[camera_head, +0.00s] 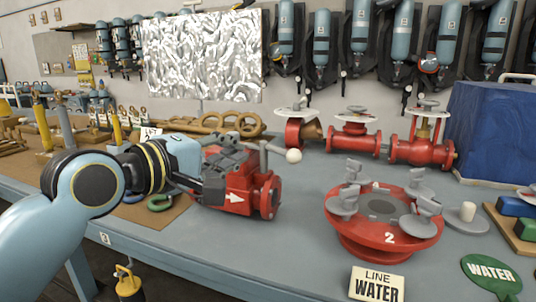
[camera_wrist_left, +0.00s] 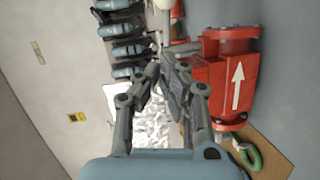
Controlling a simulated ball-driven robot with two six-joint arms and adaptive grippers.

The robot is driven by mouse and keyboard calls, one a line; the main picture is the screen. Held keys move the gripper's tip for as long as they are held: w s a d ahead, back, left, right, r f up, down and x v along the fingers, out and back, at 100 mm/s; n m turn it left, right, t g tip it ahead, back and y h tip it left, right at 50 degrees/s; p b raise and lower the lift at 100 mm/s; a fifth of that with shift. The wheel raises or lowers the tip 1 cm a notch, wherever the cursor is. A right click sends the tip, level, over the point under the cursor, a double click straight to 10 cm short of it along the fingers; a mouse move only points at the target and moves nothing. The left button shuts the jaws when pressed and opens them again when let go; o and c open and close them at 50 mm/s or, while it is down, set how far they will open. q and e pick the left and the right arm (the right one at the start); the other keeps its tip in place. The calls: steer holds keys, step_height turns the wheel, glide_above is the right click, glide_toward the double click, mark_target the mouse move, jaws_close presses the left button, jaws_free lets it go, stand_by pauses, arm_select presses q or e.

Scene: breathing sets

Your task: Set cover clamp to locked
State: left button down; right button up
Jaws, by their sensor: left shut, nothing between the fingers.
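A red valve body (camera_head: 238,199) with a white arrow stands on the blue-grey bench; it also shows in the wrist view (camera_wrist_left: 218,88). A grey lever (camera_head: 270,148) with a white ball knob (camera_head: 293,156) sticks out at its top right. My left gripper (camera_head: 222,165) is shut at the body's top left, its dark fingers overlapping the grey parts there; contact is unclear. In the wrist view, its fingers (camera_wrist_left: 173,80) point up the picture beside the body. A round red cover (camera_head: 385,238) marked 2, with several grey wing-shaped clamps (camera_head: 343,200), stands to the right. Which part is the cover clamp is unclear.
Red valves (camera_head: 354,141) stand behind, with a blue box (camera_head: 495,130) at right. A LINE WATER sign (camera_head: 377,284) and green WATER tag (camera_head: 491,275) lie in front. Bench between body and cover is clear.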

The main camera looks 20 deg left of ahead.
mark_target(270, 149)
arm_select(q)
steer(key=w+d+f, duration=0.1)
steer(key=w+d, duration=0.3)
steer(key=w, duration=0.1)
steer(key=shift+w+d+f, duration=0.15)
steer(key=shift+w+d, duration=0.05)
steer(key=shift+d, duration=0.15)
arm_select(e)
steer(key=shift+a+r, duration=0.15)
steer(key=shift+a, duration=0.1)
arm_select(q)
steer(key=shift+w+d+p, duration=0.45)
steer(key=shift+d+p, duration=0.3)
arm_select(e)
steer(key=shift+r, duration=0.6)
